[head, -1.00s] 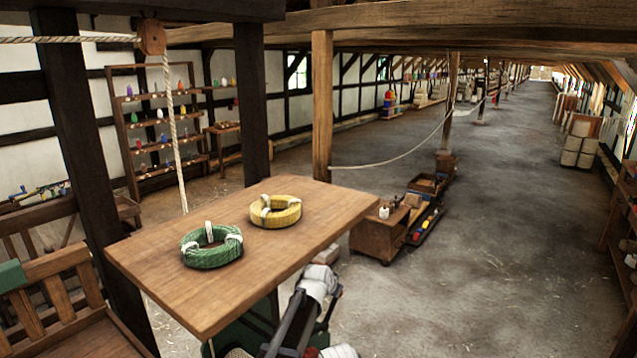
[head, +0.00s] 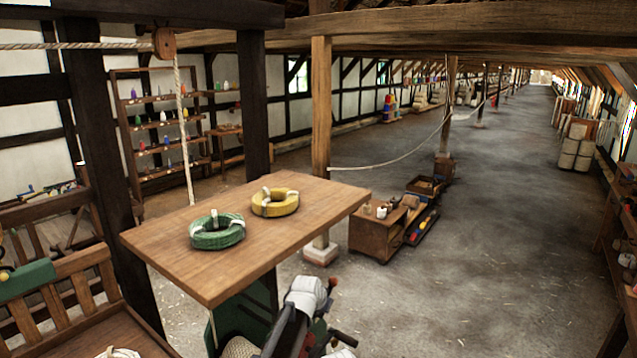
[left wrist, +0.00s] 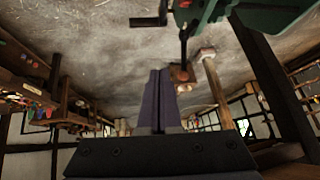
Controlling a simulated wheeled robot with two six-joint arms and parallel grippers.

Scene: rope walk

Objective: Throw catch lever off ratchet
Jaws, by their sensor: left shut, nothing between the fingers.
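A dark green machine (head: 236,318) stands under the near end of the wooden table in the head view, partly hidden by the tabletop and my arm. In the left wrist view the green machine (left wrist: 262,18) is at the upper right, with a black crank-like handle (left wrist: 150,21) and a thin dark rod (left wrist: 184,48). I cannot tell which part is the catch lever, and no ratchet teeth show clearly. My left gripper (left wrist: 161,75) is shut and empty, pointing past the machine's side, apart from it. My right gripper is not in view.
The table (head: 270,245) bears a green rope coil (head: 217,232) and a yellow rope coil (head: 274,203). A post (head: 321,130) rises behind it. A bench (head: 75,320) fills the lower left. Open floor (head: 490,230) lies right.

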